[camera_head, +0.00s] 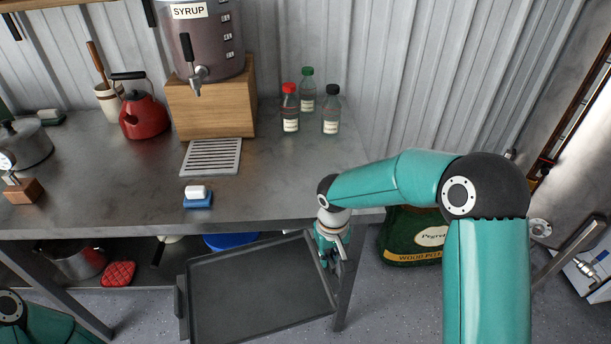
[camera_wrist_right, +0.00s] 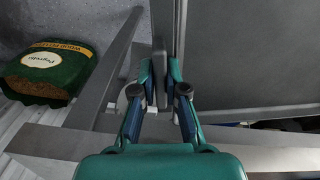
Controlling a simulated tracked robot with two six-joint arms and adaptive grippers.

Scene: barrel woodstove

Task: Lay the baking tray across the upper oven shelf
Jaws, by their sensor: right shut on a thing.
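The baking tray (camera_head: 258,292) is a dark, flat rectangle with a raised rim, in front of the workbench and below its top in the head view. My right gripper (camera_head: 332,262) is shut on the tray's right edge. In the right wrist view the fingers (camera_wrist_right: 163,75) close on the tray's edge, and the dark tray (camera_wrist_right: 250,55) extends to the right. The tray's left side has a handle and is free. Only a link of my left arm shows at the lower left; its gripper is out of frame. I cannot identify the oven shelf in either view.
The metal workbench (camera_head: 95,180) carries a syrup urn (camera_head: 210,45), a red kettle (camera_head: 143,112) and several bottles. Its leg (camera_head: 349,285) stands close to my right gripper. A green pellet bag (camera_head: 405,238) lies on the floor to the right. A red mitt (camera_head: 118,273) lies under the bench.

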